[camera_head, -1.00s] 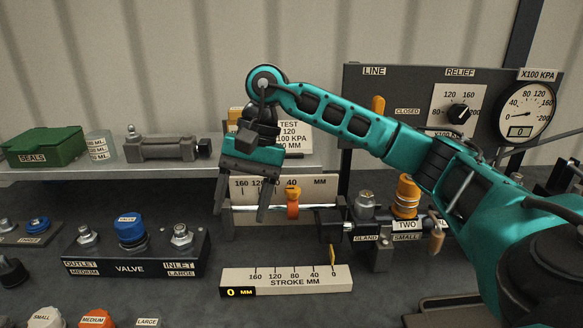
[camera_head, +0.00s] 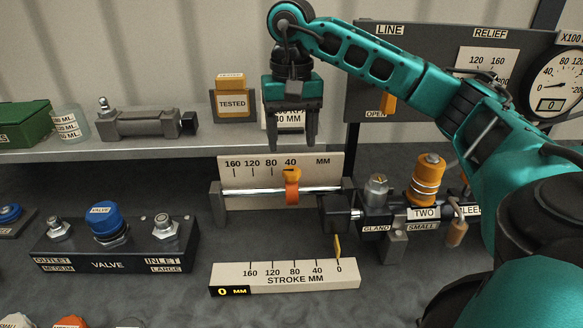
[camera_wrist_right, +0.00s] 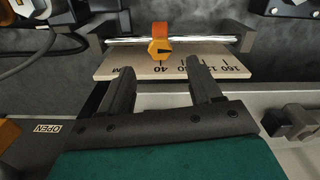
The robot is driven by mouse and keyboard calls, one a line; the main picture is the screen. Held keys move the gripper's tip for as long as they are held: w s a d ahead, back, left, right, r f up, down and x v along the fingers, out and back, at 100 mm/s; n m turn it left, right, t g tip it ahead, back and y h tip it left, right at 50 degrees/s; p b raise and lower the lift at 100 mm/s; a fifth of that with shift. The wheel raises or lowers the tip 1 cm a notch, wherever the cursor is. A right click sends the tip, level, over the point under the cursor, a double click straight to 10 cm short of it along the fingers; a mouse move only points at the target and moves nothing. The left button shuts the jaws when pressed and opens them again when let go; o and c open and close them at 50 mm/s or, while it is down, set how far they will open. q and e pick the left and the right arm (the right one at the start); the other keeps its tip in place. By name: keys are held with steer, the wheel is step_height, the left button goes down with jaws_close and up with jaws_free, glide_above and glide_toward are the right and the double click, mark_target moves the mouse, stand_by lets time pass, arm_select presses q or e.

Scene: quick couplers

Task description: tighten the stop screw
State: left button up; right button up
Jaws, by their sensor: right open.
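The stop screw is an orange knob with a collar (camera_head: 291,187) on a shiny horizontal rod (camera_head: 245,191), near the 40 mark of the upright scale plate (camera_head: 238,172). It also shows in the right wrist view, as an orange hexagonal head (camera_wrist_right: 160,46) with a dark mark. My right gripper (camera_head: 292,143) is open and empty, its fingers pointing down, above the screw in the head view. In the right wrist view its two fingers (camera_wrist_right: 160,68) lie apart on either side of the screw's line, short of it. My left gripper is not in view.
Right of the rod stands a cylinder body with an orange cap (camera_head: 427,180) and a hanging padlock (camera_head: 457,233). A stroke scale (camera_head: 285,277) reading 0 mm lies in front. A valve block (camera_head: 115,245) is at left. The shelf (camera_head: 190,145) runs behind.

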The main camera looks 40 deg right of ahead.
mark_target(292, 170)
step_height(292, 170, down, 7)
steer(key=shift+r, duration=0.1)
stand_by(0.3)
steer(key=c, duration=1)
